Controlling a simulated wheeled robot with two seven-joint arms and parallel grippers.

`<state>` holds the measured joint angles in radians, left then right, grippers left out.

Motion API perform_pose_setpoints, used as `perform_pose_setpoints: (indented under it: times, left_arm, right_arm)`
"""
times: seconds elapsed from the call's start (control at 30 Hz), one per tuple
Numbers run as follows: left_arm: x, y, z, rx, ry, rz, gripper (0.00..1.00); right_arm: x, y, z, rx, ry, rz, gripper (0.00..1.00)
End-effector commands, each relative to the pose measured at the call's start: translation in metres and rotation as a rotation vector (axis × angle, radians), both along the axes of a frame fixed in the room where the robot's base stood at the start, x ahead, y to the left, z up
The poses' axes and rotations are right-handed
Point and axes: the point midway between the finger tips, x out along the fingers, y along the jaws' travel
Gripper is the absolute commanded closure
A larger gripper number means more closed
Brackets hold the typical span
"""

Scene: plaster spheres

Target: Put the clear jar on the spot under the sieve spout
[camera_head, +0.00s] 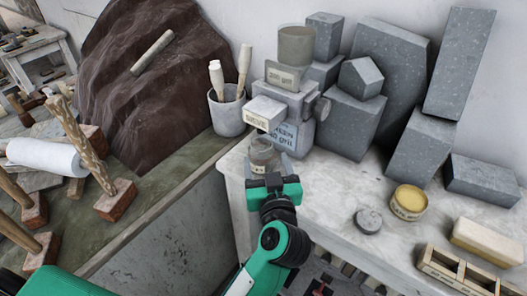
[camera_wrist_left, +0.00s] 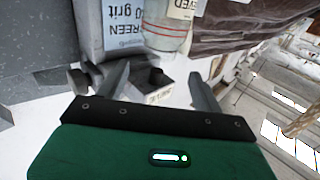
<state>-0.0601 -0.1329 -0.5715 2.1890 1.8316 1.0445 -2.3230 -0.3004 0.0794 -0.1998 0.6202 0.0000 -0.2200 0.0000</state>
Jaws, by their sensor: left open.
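The clear jar (camera_head: 263,152) stands upright in front of the sieve (camera_head: 299,137), below its labelled spout box (camera_head: 264,113). In the left wrist view the jar (camera_wrist_left: 165,32) shows a red line and a partly cut-off label, beside the sieve's screen label. My left gripper (camera_head: 273,183) is open just in front of the jar. In the left wrist view the jar is beyond the open fingers (camera_wrist_left: 160,92), apart from them. The spot under the jar is hidden. My right gripper is not in view.
Grey blocks (camera_head: 355,120) stand behind and right of the sieve. A pot of tools (camera_head: 226,112) stands left of it. A yellow-topped tin (camera_head: 408,202), a round grey lid (camera_head: 368,219) and a wooden tray (camera_head: 455,272) lie to the right. The white table (camera_head: 330,185) is bare between.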

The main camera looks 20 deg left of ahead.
Motion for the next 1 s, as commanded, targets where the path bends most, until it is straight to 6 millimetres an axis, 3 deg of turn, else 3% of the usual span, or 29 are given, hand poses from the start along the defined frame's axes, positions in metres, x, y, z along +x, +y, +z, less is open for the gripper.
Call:
perform_pose_setpoints:
  times: [0.1, 0.3, 1.0]
  left_arm:
    - [-0.022, -0.01, -0.002, -0.002, 0.001, -0.001, 0.32]
    - [-0.044, -0.02, -0.001, -0.001, 0.0, 0.001, 0.32]
    - [-0.048, -0.02, 0.005, 0.003, -0.035, -0.004, 0.32]
  right_arm:
    - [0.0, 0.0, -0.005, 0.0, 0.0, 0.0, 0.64]
    - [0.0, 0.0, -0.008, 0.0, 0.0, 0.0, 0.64]
    - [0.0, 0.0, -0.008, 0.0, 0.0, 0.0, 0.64]
